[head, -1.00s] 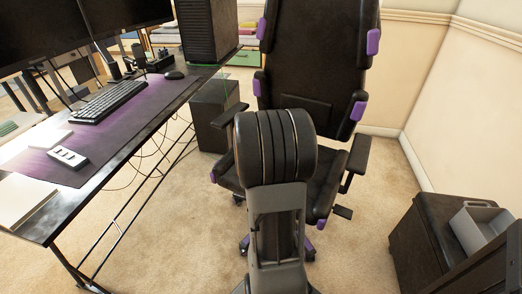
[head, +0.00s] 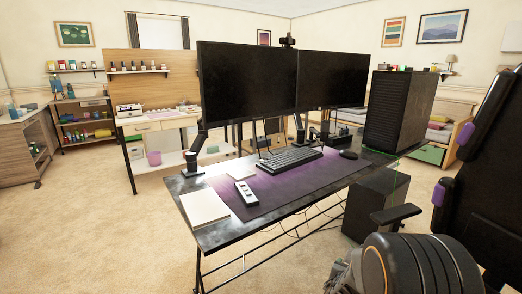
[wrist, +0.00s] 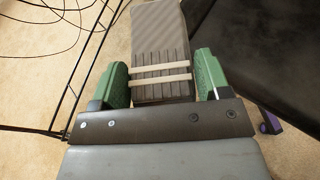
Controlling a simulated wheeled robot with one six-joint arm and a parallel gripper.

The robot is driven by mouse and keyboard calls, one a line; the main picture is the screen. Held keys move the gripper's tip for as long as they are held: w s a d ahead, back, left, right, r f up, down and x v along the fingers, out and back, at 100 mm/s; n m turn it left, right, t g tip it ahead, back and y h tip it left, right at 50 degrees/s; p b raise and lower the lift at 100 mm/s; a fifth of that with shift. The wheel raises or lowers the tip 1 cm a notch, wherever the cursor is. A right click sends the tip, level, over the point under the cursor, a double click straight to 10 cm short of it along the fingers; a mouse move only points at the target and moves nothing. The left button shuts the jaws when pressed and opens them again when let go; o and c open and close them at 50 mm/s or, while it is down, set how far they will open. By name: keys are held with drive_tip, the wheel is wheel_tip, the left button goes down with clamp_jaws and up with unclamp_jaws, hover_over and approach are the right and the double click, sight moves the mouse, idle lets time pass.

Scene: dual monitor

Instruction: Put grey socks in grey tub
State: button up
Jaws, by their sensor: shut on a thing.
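The grey socks (wrist: 160,32) show in the wrist view as a flat grey bundle with a ribbed end and two pale bands across it. My gripper (wrist: 161,66) is shut on the ribbed end, with one green finger at each side. The socks extend away from the gripper, above the floor. I cannot make out the socks in the head view. The grey tub is not in either current view.
A desk (head: 225,238) with two monitors and a keyboard fills the middle. A dark PC case (head: 398,110) stands at its right end. A black chair (head: 485,190) is close at the right. Carpet (head: 90,240) is clear at the left.

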drive_tip(key=w+a+f+n+t+y, duration=0.1)
drive_tip(key=a+n+y, duration=0.1)
drive_tip(key=a, duration=0.5)
drive_tip(key=w+a+f+n+t+y, duration=0.1)
drive_tip(key=a+f+n+y, duration=0.1)
drive_tip(key=a, duration=0.6)
wheel_tip(320, 180, up, 38)
drive_tip(key=p, duration=3.2)
drive_tip(key=shift+d+r, duration=0.2)
drive_tip(key=shift+r, duration=0.05)
